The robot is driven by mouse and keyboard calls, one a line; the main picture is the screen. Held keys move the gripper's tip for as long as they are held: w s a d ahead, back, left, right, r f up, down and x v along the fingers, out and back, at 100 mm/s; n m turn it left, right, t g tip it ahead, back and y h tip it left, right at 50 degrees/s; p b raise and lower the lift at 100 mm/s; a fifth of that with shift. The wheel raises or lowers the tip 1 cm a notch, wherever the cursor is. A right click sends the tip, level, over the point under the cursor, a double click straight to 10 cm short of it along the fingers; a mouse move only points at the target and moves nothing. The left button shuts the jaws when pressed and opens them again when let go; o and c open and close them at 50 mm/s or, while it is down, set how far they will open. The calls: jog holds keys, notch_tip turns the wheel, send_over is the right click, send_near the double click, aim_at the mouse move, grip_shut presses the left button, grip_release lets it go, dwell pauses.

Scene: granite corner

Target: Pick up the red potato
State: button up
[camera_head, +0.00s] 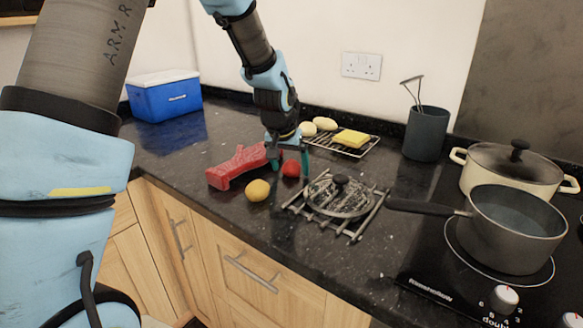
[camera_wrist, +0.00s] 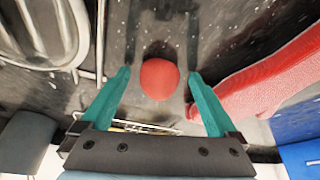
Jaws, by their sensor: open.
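The red potato (camera_head: 291,168) is a small round red thing on the dark speckled counter, between a red cloth-like item and a wire rack. In the wrist view the red potato (camera_wrist: 160,79) lies between and just beyond the two teal fingers. My gripper (camera_head: 290,162) points down right at the potato in the head view. It also shows in the wrist view (camera_wrist: 158,85), open, with a gap between each finger and the potato. Nothing is held.
The red item, perhaps an oven glove (camera_head: 238,166), lies close on the left. A yellow round fruit (camera_head: 258,190) is in front. A rack with a glass lid (camera_head: 342,196) is close on the right. A rack with a yellow sponge (camera_head: 351,138) and pale potatoes (camera_head: 325,123) is behind.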

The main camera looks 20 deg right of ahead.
jog(key=c, duration=1.5)
